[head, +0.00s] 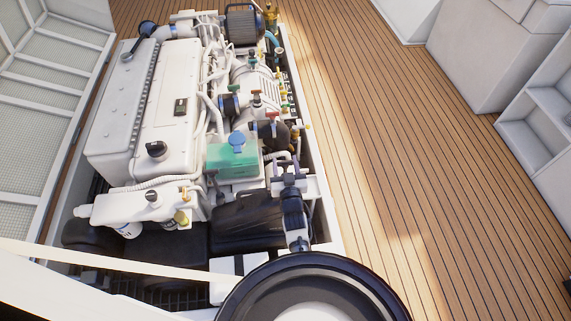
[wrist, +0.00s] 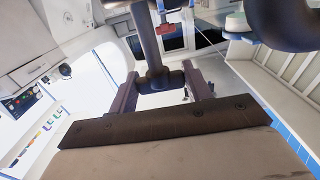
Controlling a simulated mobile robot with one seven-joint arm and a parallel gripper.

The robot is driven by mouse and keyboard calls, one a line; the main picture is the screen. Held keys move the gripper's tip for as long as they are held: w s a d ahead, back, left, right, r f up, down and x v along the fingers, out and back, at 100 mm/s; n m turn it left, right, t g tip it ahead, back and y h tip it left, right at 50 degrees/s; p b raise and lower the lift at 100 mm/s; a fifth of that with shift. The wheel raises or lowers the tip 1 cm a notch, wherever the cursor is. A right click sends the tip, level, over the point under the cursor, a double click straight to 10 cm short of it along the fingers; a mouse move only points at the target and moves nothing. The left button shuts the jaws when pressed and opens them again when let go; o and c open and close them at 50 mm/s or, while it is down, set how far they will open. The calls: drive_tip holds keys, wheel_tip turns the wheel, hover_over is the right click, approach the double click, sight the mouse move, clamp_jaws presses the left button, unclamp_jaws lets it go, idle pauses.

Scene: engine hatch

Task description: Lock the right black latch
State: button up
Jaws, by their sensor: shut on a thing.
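In the wrist view, a black T-shaped part (wrist: 148,38), which looks like the latch, has a long stem and a short crosspiece at its end. The two purple-grey fingers of my gripper (wrist: 160,78) stand on either side of the crosspiece and are shut on it. In the head view, my gripper (head: 288,166) is small and sits at the right edge of the engine bay, beside a teal tank. I cannot make out the latch there, and I cannot tell whether it is locked.
The white engine (head: 170,95) with hoses and coloured valves fills the bay left of my gripper. The teal tank (head: 232,158) and a black box (head: 240,222) are close by. A white mesh panel (head: 45,95) stands at left. The wood floor (head: 400,170) at right is clear.

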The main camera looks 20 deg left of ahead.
drive_tip(key=shift+w+a+r, duration=0.15)
drive_tip(key=shift+w+r, duration=0.05)
drive_tip(key=shift+w, duration=0.05)
drive_tip(key=o, duration=1)
drive_tip(key=shift+s+f, duration=0.1)
drive_tip(key=shift+s, duration=0.05)
